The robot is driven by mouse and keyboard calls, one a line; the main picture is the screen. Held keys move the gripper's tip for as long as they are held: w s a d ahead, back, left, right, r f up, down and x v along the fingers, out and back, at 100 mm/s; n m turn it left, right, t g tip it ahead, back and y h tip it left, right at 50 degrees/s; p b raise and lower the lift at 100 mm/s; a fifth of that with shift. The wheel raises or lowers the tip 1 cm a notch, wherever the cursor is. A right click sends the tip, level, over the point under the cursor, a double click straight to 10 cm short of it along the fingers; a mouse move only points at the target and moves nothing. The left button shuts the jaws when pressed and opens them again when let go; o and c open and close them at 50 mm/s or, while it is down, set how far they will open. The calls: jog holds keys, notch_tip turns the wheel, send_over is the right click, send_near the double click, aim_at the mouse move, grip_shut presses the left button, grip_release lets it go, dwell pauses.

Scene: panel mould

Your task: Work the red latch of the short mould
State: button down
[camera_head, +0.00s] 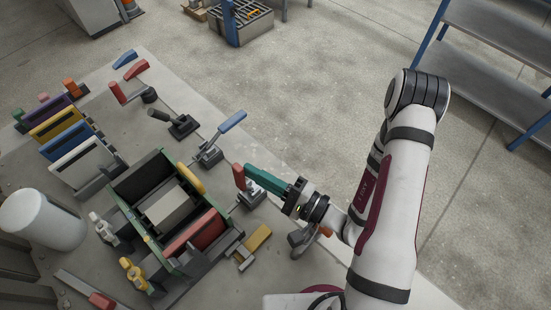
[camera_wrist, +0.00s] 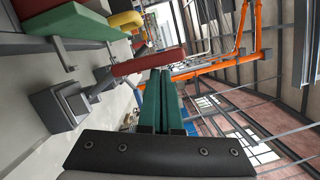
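A red latch handle (camera_head: 239,176) stands upright on a grey metal base (camera_head: 251,193) at the right side of an open green-edged mould (camera_head: 141,222). In the wrist view the red handle (camera_wrist: 140,64) runs crosswise at the fingertips, its grey base (camera_wrist: 62,108) to the left. My gripper (camera_head: 247,169) has long teal fingers that reach to the handle from the right. In the wrist view the fingers (camera_wrist: 160,73) lie side by side with almost no gap and nothing seen between them. Their tips are at the handle; I cannot tell whether they touch it.
A blue-handled latch (camera_head: 232,121), a black-handled one (camera_head: 159,115) and another red handle (camera_head: 117,93) stand farther back. A yellow-handled piece (camera_head: 258,238) is nearer. Coloured panels (camera_head: 66,133) and a white cylinder (camera_head: 40,219) are left.

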jog(key=shift+s+a, duration=0.35)
dwell(0.4)
jog(key=s+d, duration=0.2)
jog(key=d, duration=0.9)
jog(key=shift+s+d+r, duration=0.2)
jog(key=shift+r, duration=0.05)
jog(key=shift+r, duration=0.1)
